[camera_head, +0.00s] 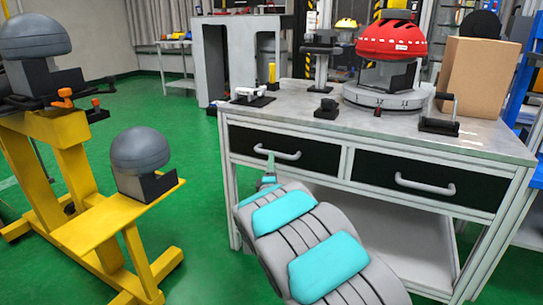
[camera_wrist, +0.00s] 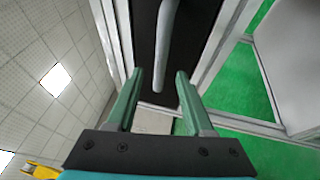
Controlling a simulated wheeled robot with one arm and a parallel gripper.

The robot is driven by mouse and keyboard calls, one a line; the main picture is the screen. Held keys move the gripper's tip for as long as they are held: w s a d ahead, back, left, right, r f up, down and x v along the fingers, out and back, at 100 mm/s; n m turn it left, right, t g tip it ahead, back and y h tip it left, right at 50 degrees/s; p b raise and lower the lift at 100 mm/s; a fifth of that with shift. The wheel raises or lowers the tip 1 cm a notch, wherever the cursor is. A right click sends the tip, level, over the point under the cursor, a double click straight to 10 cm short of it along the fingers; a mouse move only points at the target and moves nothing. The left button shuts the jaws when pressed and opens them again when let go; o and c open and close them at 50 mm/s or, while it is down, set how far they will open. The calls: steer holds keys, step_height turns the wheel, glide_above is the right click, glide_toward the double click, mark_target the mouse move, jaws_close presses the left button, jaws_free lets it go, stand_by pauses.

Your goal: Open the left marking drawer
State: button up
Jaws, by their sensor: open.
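The left drawer (camera_head: 262,147) has a black front and a light bar handle (camera_head: 284,154). It looks shut in the bench (camera_head: 400,135). In the wrist view the handle (camera_wrist: 165,45) runs up the picture on the black drawer front (camera_wrist: 145,35). My gripper (camera_wrist: 160,74) is open, with its two green fingers apart. The handle's lower end shows between the fingertips; whether they reach around it in depth I cannot tell. In the head view my gripper (camera_head: 270,162) is at the left part of the handle, partly hidden by my arm.
The right drawer (camera_head: 430,180) looks shut too. On the bench stand a red helmet (camera_head: 391,38) on a round base, a cardboard box (camera_head: 478,75) and small fixtures. A yellow stand (camera_head: 100,220) with grey headforms is at the left. Green floor is free between them.

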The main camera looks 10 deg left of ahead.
steer(key=shift+w+a+r, duration=0.1)
steer(key=shift+w+r, duration=0.05)
steer(key=shift+w, duration=0.8)
steer(key=shift+w+d+r, duration=0.1)
steer(key=shift+w+r, duration=0.1)
steer(key=shift+w, duration=0.8)
steer(key=shift+w+a+r, duration=0.1)
steer(key=shift+w+r, duration=0.05)
steer(key=shift+w, duration=0.8)
jaws_close()
steer(key=shift+f, duration=0.1)
